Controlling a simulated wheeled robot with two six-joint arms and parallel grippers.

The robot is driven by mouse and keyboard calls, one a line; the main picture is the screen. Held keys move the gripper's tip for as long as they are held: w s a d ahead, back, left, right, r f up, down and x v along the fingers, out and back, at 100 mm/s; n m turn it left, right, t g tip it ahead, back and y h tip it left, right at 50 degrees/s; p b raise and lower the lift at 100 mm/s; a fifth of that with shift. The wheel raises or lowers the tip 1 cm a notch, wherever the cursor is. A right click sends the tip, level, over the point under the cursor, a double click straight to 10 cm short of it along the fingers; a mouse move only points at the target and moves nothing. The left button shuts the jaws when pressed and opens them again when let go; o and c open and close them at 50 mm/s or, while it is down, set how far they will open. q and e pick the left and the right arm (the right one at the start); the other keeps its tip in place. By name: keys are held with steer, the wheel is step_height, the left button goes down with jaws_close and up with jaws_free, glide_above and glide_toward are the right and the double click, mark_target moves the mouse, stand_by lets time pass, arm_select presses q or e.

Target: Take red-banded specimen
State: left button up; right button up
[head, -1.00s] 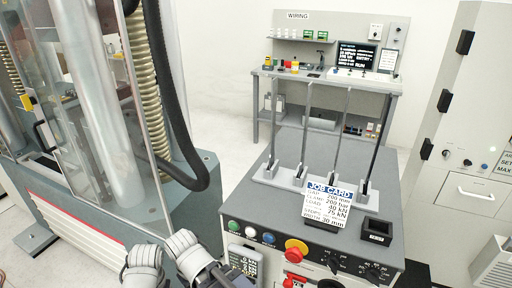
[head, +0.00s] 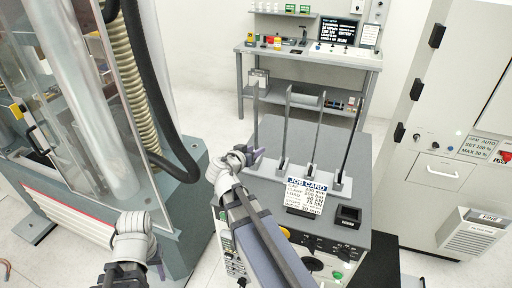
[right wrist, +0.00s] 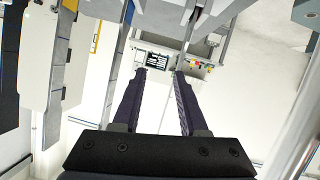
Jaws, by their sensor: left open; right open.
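Several slim grey upright specimens stand in a light rack (head: 345,188) on the grey console; three clear ones are the second from left (head: 286,125), the third (head: 317,132) and the rightmost (head: 349,135). The leftmost (head: 255,105) has its lower end hidden by my right gripper. No red band can be made out. My right gripper (head: 254,158) is open, beside the leftmost specimen; I cannot tell whether it touches. In the right wrist view its fingers (right wrist: 160,75) are apart with nothing clearly between them. My left gripper (head: 158,265) is open, low at left, away from the rack.
A job card (head: 306,195) stands before the rack, beside a small black tray (head: 348,215). The testing machine with its clear guard (head: 90,100) and black hose (head: 150,120) is at left. A wiring bench (head: 310,58) stands behind; a grey cabinet (head: 450,130) is at right.

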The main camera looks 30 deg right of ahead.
steer(key=w+d+r+t+h, duration=0.2)
steer(key=w+r+t, duration=0.2)
steer(key=r, duration=0.5)
steer(key=w+d+m, duration=0.1)
steer(key=w+d, duration=0.4)
steer(key=w, duration=0.1)
steer(key=shift+d+p, duration=0.25)
steer(key=shift+p, duration=0.05)
steer(key=shift+s, duration=0.15)
jaws_close()
stand_by(1.0)
